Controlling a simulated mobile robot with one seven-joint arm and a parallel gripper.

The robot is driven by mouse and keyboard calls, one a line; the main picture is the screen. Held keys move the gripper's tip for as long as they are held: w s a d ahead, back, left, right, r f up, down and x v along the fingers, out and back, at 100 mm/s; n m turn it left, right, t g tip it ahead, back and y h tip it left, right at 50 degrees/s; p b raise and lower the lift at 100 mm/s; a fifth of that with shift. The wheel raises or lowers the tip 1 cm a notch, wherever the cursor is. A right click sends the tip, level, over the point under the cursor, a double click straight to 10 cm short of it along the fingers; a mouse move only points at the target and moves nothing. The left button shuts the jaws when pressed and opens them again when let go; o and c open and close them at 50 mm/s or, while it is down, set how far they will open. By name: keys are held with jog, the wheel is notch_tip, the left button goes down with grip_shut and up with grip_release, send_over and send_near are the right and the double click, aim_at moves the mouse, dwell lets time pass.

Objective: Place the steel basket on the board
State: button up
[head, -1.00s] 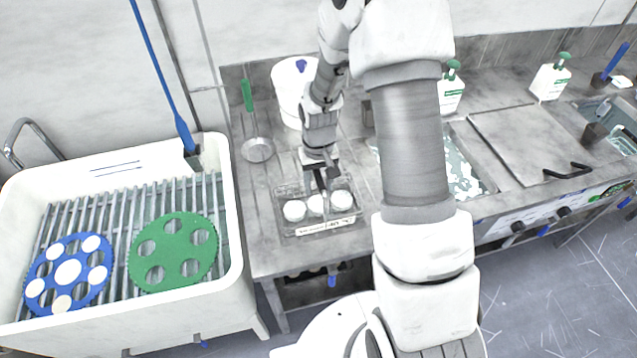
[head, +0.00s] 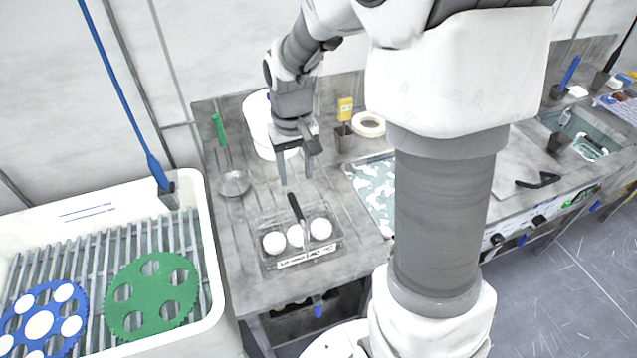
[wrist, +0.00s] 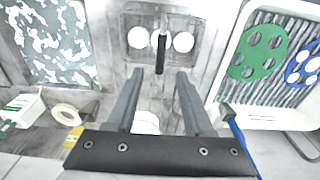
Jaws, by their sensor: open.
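In the wrist view the basket (wrist: 146,60) lies just beyond my fingertips. My gripper (head: 296,178) is open and empty above and behind the handle, apart from it; its spread fingers also show in the wrist view (wrist: 158,74). A grey flat surface (head: 510,160) at the right may be the board, but my arm hides much of it.
A white sink (head: 212,262) with green and blue discs stands left. A patterned panel (head: 372,190) is right of the basket.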

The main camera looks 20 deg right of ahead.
jog(key=s+r+t, duration=0.4)
jog(key=s+r, duration=1)
jog(key=s, duration=0.4)
jog(key=shift+t, duration=0.4)
jog(key=shift+a, duration=0.1)
